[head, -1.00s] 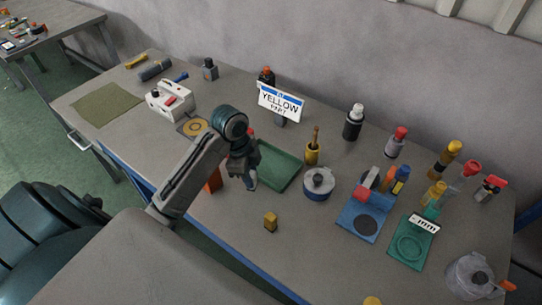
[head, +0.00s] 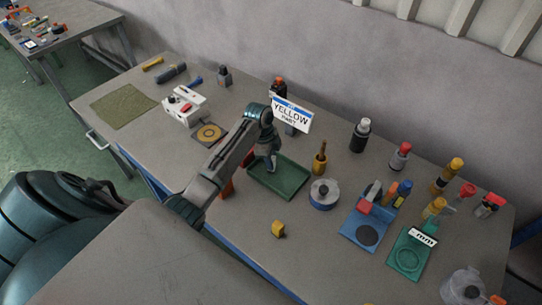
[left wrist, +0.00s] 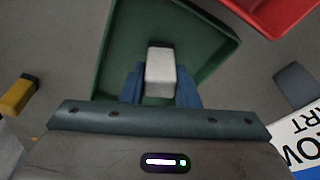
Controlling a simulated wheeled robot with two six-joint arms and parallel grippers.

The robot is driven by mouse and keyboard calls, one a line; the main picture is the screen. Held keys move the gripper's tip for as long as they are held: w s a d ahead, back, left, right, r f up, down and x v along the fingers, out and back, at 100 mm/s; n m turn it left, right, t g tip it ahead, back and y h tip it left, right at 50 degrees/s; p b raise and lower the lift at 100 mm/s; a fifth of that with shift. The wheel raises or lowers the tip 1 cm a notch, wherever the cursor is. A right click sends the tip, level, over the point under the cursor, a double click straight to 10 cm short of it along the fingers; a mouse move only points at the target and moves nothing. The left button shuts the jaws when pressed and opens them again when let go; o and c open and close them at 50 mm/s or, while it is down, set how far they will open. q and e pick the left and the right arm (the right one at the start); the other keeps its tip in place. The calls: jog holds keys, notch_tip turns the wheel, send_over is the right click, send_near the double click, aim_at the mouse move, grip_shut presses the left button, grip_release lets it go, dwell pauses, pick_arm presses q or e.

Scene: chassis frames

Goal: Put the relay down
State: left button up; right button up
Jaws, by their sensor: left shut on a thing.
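My left gripper (head: 272,163) is shut on a small pale grey block, the relay (left wrist: 160,72). In the left wrist view the relay sits between the blue fingers of the gripper (left wrist: 160,88). The gripper is over the far left part of the green tray (head: 290,187), whose floor and walls also show behind the relay in the left wrist view (left wrist: 118,40). I cannot tell whether the relay touches the tray floor. In the head view the gripper mostly hides the relay. My right gripper is not in view.
A yellow block (head: 278,229) lies in front. The table's front middle is mostly clear.

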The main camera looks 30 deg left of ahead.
pick_arm(q)
jog(key=shift+f, duration=0.2)
jog(key=o, duration=1.1)
jog(key=shift+c, duration=0.2)
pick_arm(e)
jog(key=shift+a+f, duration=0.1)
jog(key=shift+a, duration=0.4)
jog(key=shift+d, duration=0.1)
pick_arm(q)
jog(key=shift+r, duration=0.15)
jog(key=shift+a+r+b, duration=0.1)
jog(key=shift+r+b, duration=0.1)
jog(key=shift+b, duration=0.1)
notch_tip(320, 180, up, 11)
jog(key=a+b, duration=0.2)
jog(key=b, duration=0.1)
jog(key=shift+s+r, duration=0.2)
jog(key=shift+s, duration=0.2)
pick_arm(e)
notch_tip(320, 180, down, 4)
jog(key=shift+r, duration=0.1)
